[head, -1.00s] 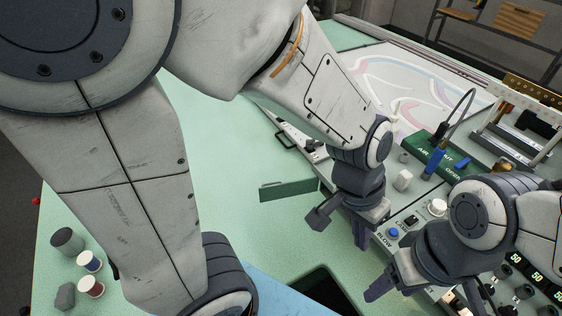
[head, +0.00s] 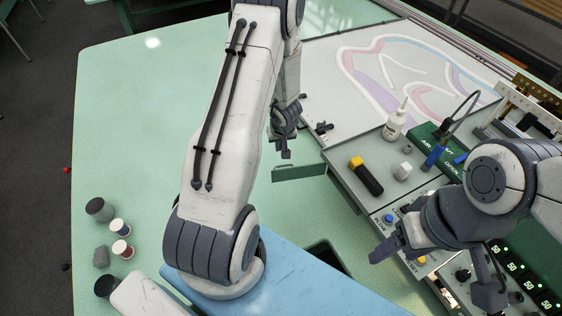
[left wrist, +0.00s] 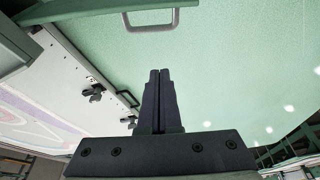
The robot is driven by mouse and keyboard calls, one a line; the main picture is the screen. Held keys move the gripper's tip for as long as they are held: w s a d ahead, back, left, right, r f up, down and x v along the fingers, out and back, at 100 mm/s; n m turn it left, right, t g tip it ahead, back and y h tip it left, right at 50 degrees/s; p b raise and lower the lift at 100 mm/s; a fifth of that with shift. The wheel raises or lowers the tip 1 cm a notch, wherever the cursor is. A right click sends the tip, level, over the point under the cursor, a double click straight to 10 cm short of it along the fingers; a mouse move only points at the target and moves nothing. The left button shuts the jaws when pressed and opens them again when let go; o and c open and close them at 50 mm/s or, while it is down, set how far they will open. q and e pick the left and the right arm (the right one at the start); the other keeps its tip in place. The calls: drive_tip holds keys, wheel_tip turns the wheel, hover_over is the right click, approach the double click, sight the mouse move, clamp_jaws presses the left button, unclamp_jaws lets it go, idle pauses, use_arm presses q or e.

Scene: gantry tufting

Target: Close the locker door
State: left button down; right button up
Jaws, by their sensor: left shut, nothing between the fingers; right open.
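The locker door is most likely the narrow green panel (head: 298,172) that stands out from the left side of the grey console, seen almost edge-on from above. In the left wrist view a green panel (left wrist: 70,9) crosses the top edge, with a grey D-shaped handle (left wrist: 150,26) beside it. My left gripper (head: 285,153) is shut and empty, just beyond the panel in the head view. Its fingertips (left wrist: 160,74) point toward the handle with a visible gap. My right gripper (head: 434,276) is open and empty over the console's front. The locker's inside is hidden.
The grey console carries a white bottle (head: 395,122), a yellow-and-black tool (head: 366,176) and a green air box (head: 436,141). Several spools and pots stand at the lower left, including a grey pot (head: 98,209). The green surface left of my left arm is largely clear.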

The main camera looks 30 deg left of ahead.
sight(293, 173)
use_arm(q)
drive_tip(key=b+x, duration=0.2)
drive_tip(key=x, duration=0.4)
drive_tip(key=s+d, duration=0.1)
drive_tip(key=s+d+r+b, duration=0.1)
drive_tip(key=s+d, duration=0.1)
drive_tip(key=shift+r, duration=0.15)
